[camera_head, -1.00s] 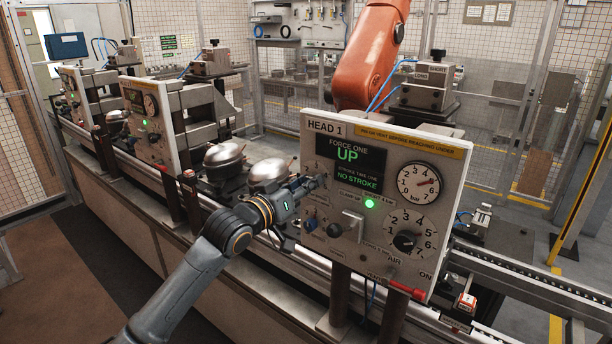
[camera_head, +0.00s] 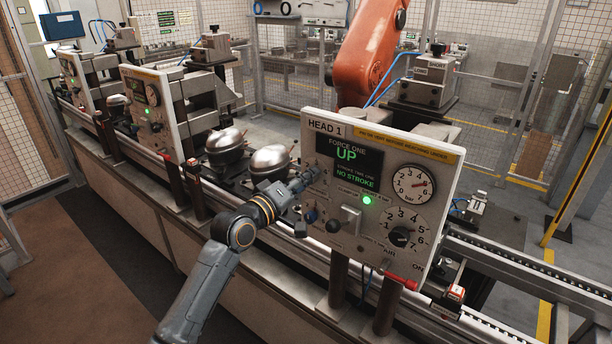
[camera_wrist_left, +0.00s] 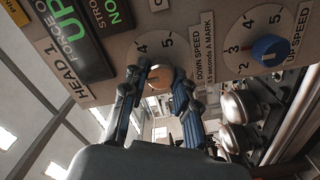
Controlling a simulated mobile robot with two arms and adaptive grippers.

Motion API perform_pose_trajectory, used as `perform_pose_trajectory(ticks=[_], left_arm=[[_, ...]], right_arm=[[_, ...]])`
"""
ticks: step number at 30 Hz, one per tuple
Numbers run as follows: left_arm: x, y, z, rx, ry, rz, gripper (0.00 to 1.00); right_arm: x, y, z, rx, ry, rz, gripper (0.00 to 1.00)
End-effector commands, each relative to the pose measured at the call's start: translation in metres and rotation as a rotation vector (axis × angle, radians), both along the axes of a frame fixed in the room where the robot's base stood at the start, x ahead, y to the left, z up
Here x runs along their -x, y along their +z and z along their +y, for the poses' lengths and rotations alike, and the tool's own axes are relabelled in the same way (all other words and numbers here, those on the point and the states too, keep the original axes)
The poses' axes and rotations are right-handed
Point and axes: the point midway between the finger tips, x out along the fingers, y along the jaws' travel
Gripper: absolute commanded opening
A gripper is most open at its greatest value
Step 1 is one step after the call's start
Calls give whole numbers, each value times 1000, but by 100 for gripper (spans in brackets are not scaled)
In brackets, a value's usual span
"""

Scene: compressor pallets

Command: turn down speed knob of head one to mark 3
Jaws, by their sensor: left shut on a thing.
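The HEAD 1 panel (camera_head: 400,165) faces me in the head view. Its screen reads "UP" and "NO STROKE". In the left wrist view, my left gripper (camera_wrist_left: 160,80) has a finger on each side of the down speed knob (camera_wrist_left: 160,75) and is shut on it. Marks 4 and 5 show on its dial; the other marks and the knob's pointer are hidden by the fingers. In the head view, my left gripper (camera_head: 310,177) is at the panel's left side and covers this knob. The blue up speed knob (camera_wrist_left: 270,50) is beside it; it also shows in the head view (camera_head: 311,215). My right gripper is out of view.
A grey block (camera_head: 350,220) and a black round knob (camera_head: 333,227) stick out from the panel. A pressure gauge (camera_head: 413,184) and a numbered dial (camera_head: 401,237) are at its right. Two rounded metal compressors (camera_head: 270,162) stand left of the panel on the line.

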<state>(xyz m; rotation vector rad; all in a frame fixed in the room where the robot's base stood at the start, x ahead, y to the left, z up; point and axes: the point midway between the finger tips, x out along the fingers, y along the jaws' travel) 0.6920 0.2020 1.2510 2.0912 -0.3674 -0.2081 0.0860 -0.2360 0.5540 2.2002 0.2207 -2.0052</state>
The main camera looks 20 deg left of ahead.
Motion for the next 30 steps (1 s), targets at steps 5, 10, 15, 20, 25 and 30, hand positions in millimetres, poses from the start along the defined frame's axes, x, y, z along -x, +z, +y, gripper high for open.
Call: perform_pose_trajectory(ticks=[5,10,15,20,25,30], left_arm=[[0,2,1,20,2,3,0],[0,1,1,22,2,3,0],[0,2,1,22,2,3,0],[0,1,1,21,2,4,52],[0,1,0,21,1,5,52],[3,0,1,20,0,6,52]], right_arm=[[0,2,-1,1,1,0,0],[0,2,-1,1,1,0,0],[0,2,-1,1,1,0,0],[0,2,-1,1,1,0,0],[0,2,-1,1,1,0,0],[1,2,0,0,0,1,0]])
